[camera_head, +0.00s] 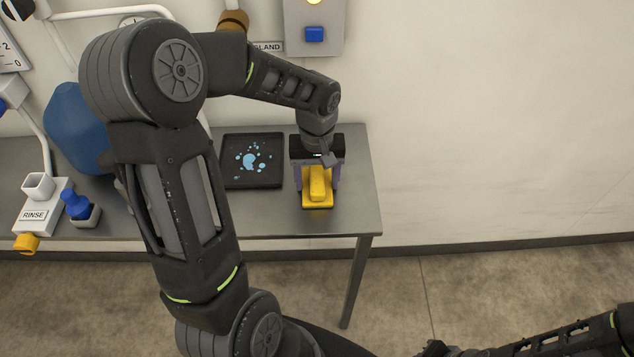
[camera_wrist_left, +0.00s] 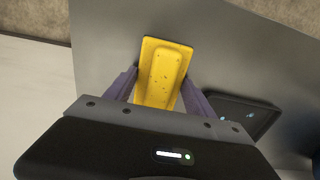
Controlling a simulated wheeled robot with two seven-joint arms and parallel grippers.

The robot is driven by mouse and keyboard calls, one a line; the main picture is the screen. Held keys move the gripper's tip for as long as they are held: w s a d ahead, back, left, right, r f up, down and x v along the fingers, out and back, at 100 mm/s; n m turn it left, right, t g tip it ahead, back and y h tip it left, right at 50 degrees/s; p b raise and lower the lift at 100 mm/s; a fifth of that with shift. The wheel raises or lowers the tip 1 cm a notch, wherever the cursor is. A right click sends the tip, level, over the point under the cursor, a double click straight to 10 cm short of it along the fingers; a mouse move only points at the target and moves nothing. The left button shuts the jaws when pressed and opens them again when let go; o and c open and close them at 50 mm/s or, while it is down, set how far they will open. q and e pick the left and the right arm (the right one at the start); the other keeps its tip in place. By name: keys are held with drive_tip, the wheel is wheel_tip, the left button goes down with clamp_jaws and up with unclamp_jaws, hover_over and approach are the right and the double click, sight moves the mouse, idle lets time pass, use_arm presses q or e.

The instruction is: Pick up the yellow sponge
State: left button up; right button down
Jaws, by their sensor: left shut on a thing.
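The yellow sponge (camera_head: 318,199) is at the right end of the metal table, with a raised block on a flatter yellow base. It also shows in the left wrist view (camera_wrist_left: 162,72), between the two purple fingers. My left gripper (camera_head: 320,182) comes down over it from above, with a finger on each side. The left gripper (camera_wrist_left: 160,90) is shut on the sponge. I cannot tell whether the sponge's underside touches the table. My right gripper cannot be made out; only a dark arm shows at the lower right of the head view.
A black tray (camera_head: 279,166) with light blue spots lies just left of the sponge. Farther left stand a blue jug (camera_head: 75,125), a rinse fixture (camera_head: 45,205) and a blue-topped item (camera_head: 76,205). The table (camera_head: 360,180) ends just right of the sponge, with open floor beyond.

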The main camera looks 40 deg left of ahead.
sight(317, 176)
use_arm(q)
drive_tip(key=c, duration=0.3)
wheel_tip(317, 176, up, 10)
drive_tip(key=shift+r+b, duration=0.1)
drive_tip(key=shift+b, duration=0.5)
idle(0.3)
drive_tip(key=o, duration=0.8)
drive_tip(key=c, duration=0.7)
